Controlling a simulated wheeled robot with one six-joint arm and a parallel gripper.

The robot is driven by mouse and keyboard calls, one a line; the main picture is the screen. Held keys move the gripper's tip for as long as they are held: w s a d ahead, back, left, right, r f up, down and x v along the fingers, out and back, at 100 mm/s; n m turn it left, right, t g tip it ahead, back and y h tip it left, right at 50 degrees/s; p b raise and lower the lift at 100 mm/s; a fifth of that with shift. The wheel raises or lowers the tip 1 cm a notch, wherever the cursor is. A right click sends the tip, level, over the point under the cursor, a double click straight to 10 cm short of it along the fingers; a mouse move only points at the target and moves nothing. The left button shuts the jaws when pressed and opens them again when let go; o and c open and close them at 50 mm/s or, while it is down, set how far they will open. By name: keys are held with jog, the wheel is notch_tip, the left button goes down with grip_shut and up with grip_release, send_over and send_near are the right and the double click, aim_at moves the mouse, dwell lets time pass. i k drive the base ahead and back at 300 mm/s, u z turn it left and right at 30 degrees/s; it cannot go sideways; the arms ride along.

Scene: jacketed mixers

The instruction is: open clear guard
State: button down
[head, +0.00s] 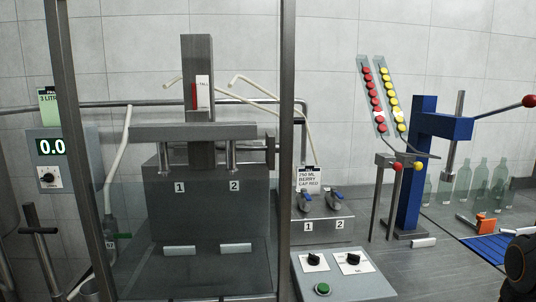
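The clear guard is a see-through pane between two dark upright posts, a left one (77,150) and a right one (287,120). It stands in front of a grey two-station machine (208,215) marked 1 and 2, which shows through it. The guard appears closed across the machine's front. I cannot make out a handle or a hinge on it. My gripper is not in view. A dark rounded part with an orange edge is cut off at the lower right edge, and I cannot tell what it is.
A control box (342,274) with two black knobs and a green button sits right of the guard. Behind it are two blue-handled taps (321,207). A blue press (414,170) with a red-knobbed lever and several bottles stand right. A 0.0 display (57,155) is left.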

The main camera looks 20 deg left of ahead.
aim_at(266, 297)
jog(key=u, duration=1.25)
